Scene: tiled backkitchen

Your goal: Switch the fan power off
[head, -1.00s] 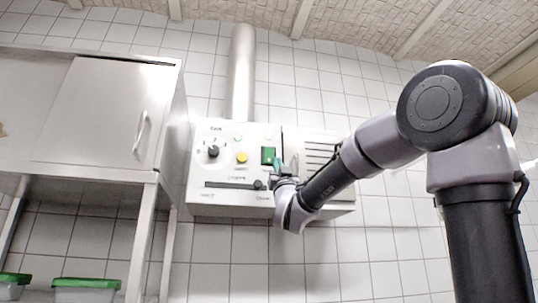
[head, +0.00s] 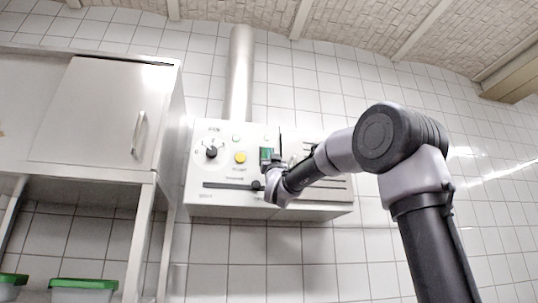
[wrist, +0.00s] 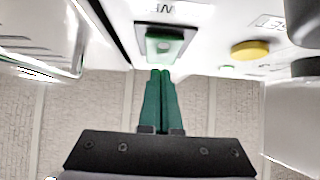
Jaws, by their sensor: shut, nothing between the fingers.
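The fan's control box (head: 225,196) is white and fixed to the tiled wall. Its green switch (head: 265,153) in a dark frame is at the right of the front panel, partly covered by my wrist. The green switch also shows in the wrist view (wrist: 164,47), below a label that appears upside down. My gripper (wrist: 161,71) has green fingers, shut together and empty. The fingertips point at the switch, close to its lower edge in the wrist view; I cannot tell whether they touch it. In the head view my gripper (head: 270,160) is in front of the panel's right part.
The panel also has a black rotary knob (head: 211,152), a yellow button (head: 240,157) and a slot with a black slider knob (head: 256,185). A steel pipe (head: 240,75) rises above the box. A metal cabinet (head: 100,115) stands left. Green-lidded containers (head: 84,284) sit below it.

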